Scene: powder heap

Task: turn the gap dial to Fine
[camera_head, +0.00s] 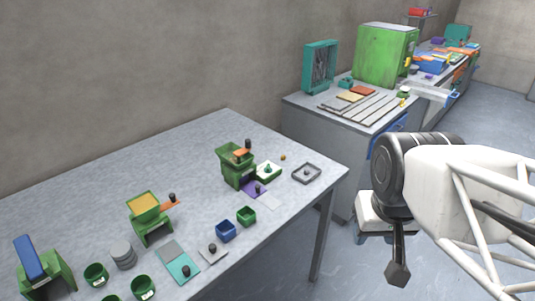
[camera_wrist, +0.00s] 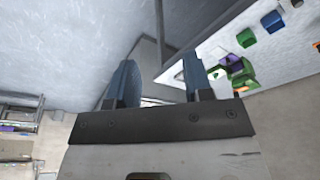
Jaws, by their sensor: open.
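A green machine (camera_head: 238,167) with a hopper, orange parts and dark knobs stands near the right end of the grey table in the head view. I cannot make out which part is the gap dial, and its marks are too small to read. A second green machine (camera_head: 150,218) with a yellow-filled hopper stands further left. My gripper (camera_wrist: 160,82) shows in the wrist view with its two blue-grey fingers apart and nothing between them. It is away from both machines, out to the right of the table where my arm shows in the head view.
The grey table (camera_head: 110,172) also holds a blue cup (camera_head: 226,231), a green cup (camera_head: 246,216), a dark square tray (camera_head: 307,173) and a teal plate (camera_head: 178,264). A bench with a large green box (camera_head: 386,55) stands behind at the right. Floor lies between.

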